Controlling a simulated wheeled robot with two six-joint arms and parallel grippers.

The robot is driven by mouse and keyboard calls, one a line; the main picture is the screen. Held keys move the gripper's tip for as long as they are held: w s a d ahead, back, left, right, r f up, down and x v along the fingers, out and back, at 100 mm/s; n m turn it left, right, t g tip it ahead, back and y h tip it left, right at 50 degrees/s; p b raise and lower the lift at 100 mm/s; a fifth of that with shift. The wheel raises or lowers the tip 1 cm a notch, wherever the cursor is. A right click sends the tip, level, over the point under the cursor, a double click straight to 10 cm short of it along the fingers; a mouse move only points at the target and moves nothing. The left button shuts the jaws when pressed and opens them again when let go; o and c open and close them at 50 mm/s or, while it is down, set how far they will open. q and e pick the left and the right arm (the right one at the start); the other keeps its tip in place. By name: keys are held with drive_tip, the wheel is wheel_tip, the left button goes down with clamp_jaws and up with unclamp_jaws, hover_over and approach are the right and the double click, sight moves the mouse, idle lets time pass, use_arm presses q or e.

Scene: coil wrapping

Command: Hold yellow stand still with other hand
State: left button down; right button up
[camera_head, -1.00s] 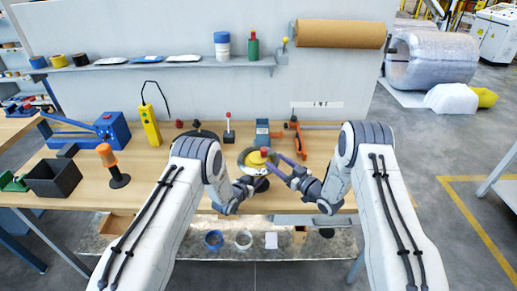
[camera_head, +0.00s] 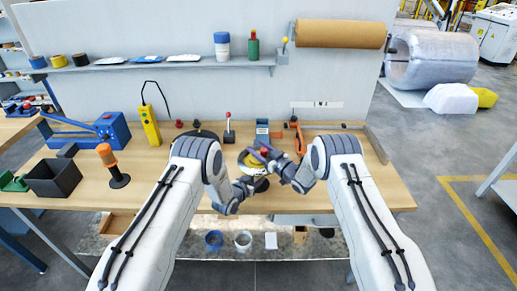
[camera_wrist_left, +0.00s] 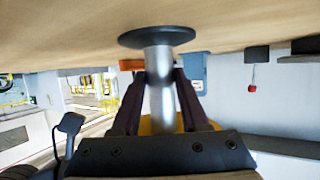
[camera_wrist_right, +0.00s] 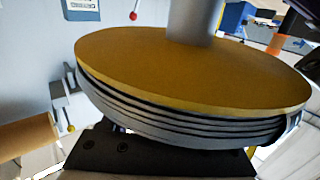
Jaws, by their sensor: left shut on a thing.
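The yellow stand (camera_wrist_right: 190,72) shows in the right wrist view as a round yellow plate with a grey post. A coil of dark and light bands (camera_wrist_right: 190,124) lies against the plate. In the left wrist view my left gripper (camera_wrist_left: 160,78) is shut on the stand's silver post, with a finger on each side, near the black round base. My right gripper (camera_head: 269,157) is at the stand's top, by the red knob (camera_head: 264,151) in the head view. Its fingertips are mostly hidden behind the coil, and I cannot tell whether they grip anything.
A blue-grey box (camera_head: 262,132) and an orange tool (camera_head: 297,138) stand behind the stand. A red-knobbed lever (camera_head: 229,131) is to the left. An orange-handled tool (camera_head: 112,165) and black bin (camera_head: 53,177) are further left. The table's right part is clear.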

clamp_jaws()
drive_tip(key=shift+n, duration=0.3)
drive_tip(key=shift+s+a+r+n+g+y, duration=0.1)
drive_tip(key=shift+n+g+y, duration=0.3)
drive_tip(key=shift+g+y, duration=0.2)
drive_tip(key=shift+a+n+g+y, duration=0.1)
drive_tip(key=shift+n+g+y, duration=0.3)
drive_tip(key=shift+g+y, duration=0.2)
drive_tip(key=shift+s+a+n+g+y, duration=0.15)
drive_tip(key=shift+s+n+g+y, duration=0.1)
drive_tip(key=shift+n+g+y, duration=0.7)
drive_tip(key=shift+s+a+n+g+y, duration=0.15)
drive_tip(key=shift+n+g+y, duration=0.4)
drive_tip(key=shift+n+g, duration=0.8)
drive_tip(key=shift+s+g, duration=0.2)
drive_tip(key=shift+g, duration=0.4)
drive_tip(key=shift+o, duration=0.9)
unclamp_jaws()
drive_tip(key=shift+d, duration=0.15)
